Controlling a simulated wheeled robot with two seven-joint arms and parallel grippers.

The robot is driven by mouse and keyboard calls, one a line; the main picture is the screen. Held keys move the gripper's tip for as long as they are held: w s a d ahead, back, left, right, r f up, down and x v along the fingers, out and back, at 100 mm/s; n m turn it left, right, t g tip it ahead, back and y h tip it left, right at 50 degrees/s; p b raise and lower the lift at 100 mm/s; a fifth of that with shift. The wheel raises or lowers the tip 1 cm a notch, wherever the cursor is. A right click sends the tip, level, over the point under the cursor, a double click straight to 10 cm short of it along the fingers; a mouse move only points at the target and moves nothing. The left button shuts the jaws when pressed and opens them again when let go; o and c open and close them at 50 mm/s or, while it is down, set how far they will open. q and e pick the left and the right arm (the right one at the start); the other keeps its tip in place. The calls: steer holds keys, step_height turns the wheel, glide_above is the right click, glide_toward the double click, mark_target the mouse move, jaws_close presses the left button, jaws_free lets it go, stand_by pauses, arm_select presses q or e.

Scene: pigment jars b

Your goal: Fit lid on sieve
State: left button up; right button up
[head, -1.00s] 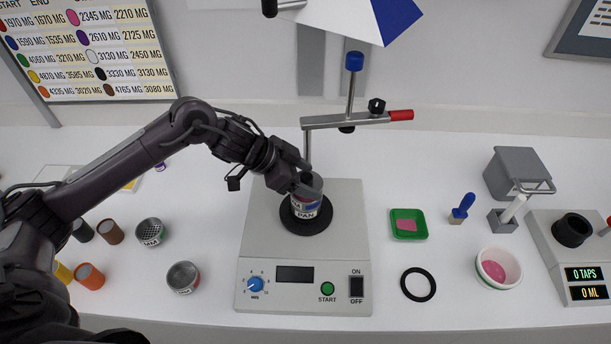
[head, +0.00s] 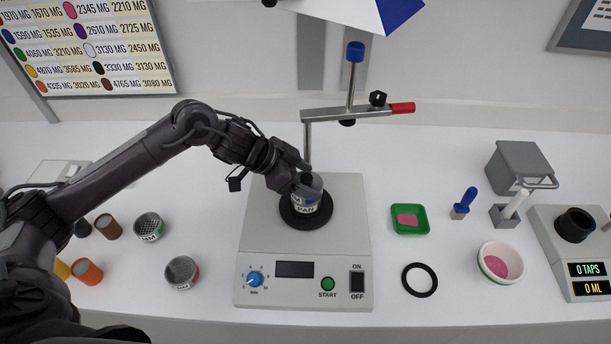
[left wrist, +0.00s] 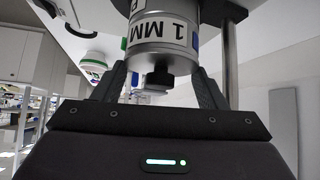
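The sieve stack (head: 309,204) stands on the black round seat of the shaker, with MM and PAN labels facing the head camera. In the left wrist view its metal cylinder (left wrist: 162,28) carries a 1 MM label. My left gripper (head: 308,182) is at the top of the stack. The lid's rim is mostly hidden. My right gripper is not in view.
The shaker (head: 346,235) has a clamp arm (head: 355,114) behind and above the stack. Two loose sieves (head: 149,227) (head: 182,272) and several jars stand left. A green tray (head: 410,219), black ring (head: 419,280) and white bowl (head: 500,263) are right.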

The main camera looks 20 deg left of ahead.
arm_select(q)
steer(key=o, duration=0.5)
steer(key=shift+s+a+r, duration=0.15)
steer(key=shift+a+r, duration=0.2)
steer(key=shift+a, duration=0.05)
steer(key=b+v, duration=0.2)
steer(key=v, duration=0.4)
steer(key=shift+s+r, duration=0.15)
steer(key=shift+r, duration=0.25)
steer(key=shift+a, duration=0.1)
